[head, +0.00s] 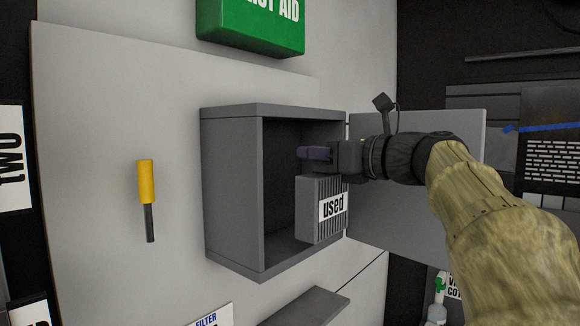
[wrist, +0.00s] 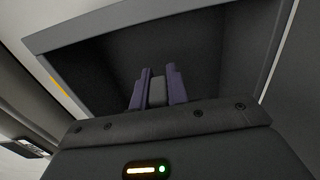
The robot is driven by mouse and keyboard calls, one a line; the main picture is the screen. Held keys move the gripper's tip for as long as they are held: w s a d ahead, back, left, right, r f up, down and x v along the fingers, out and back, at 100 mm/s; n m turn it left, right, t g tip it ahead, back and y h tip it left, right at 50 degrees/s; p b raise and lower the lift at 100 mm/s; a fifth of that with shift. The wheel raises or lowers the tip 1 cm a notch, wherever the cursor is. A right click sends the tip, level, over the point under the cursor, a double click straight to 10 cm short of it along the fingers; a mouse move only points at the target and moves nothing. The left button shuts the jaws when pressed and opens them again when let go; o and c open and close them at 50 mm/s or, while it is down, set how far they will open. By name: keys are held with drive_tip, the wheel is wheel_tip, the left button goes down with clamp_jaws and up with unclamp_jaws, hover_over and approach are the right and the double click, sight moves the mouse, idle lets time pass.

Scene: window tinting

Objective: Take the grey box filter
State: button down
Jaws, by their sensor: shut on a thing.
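The grey box filter (head: 318,208) is a ribbed grey block with a white label reading "used". It is at the mouth of an open grey wall box (head: 231,190), below my gripper (head: 312,153). In the wrist view, the two purple fingers of my gripper (wrist: 158,88) are shut on a small grey piece (wrist: 157,92) between them, which looks like the filter's grip. The rest of the filter is hidden in the wrist view. The box's door (head: 415,215) stands open to the right, behind my arm.
A yellow-handled tool (head: 147,182) is on the wall panel to the left. A green first aid box (head: 262,22) is above. A grey shelf (head: 308,306) and a label reading "FILTER" (head: 212,317) are below. A bottle (head: 437,312) is at the lower right.

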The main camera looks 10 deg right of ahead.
drive_tip(key=b+v, duration=0.2)
drive_tip(key=v, duration=0.8)
drive_tip(key=shift+w+f, duration=0.1)
